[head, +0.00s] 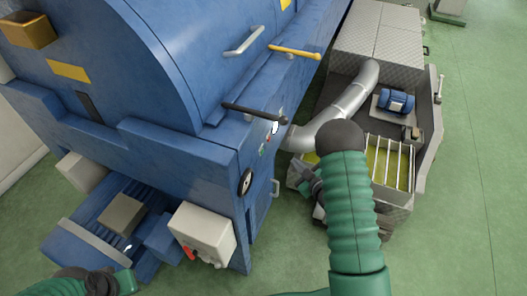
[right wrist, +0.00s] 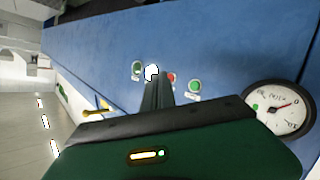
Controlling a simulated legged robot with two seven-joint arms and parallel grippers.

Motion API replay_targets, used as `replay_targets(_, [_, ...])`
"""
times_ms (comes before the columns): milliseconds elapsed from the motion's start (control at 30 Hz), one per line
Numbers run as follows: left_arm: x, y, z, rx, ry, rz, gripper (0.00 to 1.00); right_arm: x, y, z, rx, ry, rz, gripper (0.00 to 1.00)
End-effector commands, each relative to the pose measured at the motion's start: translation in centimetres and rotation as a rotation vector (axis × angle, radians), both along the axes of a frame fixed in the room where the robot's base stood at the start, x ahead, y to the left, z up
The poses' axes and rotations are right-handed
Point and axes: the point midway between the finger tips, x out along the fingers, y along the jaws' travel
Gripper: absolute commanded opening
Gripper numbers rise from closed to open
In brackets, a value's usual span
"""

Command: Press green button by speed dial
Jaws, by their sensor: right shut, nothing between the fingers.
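The round white speed dial (right wrist: 280,108) with a red needle is on the blue machine's panel, at the right of the right wrist view. It shows edge-on in the head view (head: 246,182). A green button (right wrist: 194,87) sits left of the dial, and a red button (right wrist: 171,78) is beside it. A white lamp or button (right wrist: 151,72) and another green button (right wrist: 136,68) are further left. My right gripper (right wrist: 157,82) is shut and empty, its fingers in front of the panel below the button row. Contact cannot be told. My left arm (head: 90,282) shows at lower left; its fingers are unclear.
The large blue machine (head: 190,150) fills the left and centre. A black handle (head: 254,111) and a yellow handle (head: 295,51) stick out above the panel. A white box (head: 203,233) with a red part stands below. A metal cart (head: 385,45) is at right. Green floor is free beyond.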

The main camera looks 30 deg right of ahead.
Motion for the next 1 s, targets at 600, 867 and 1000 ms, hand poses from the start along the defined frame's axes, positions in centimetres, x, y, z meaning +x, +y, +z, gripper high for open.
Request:
replay_targets(600, [0.0, 0.0, 0.0, 0.0, 0.0, 0.0, 0.0, 4.4, 3.9, 0.0, 0.002, 0.001, 0.001, 0.0])
replay_targets(867, [0.0, 0.0, -0.5, 0.0, 0.0, 0.0, 0.0, 6.5, 5.6, 0.0, 0.001, 0.0, 0.001, 0.0])
replay_targets(1000, [0.0, 0.0, -0.5, 0.0, 0.0, 0.0, 0.0, 6.8, 5.8, 0.0, 0.001, 0.001, 0.0, 0.0])
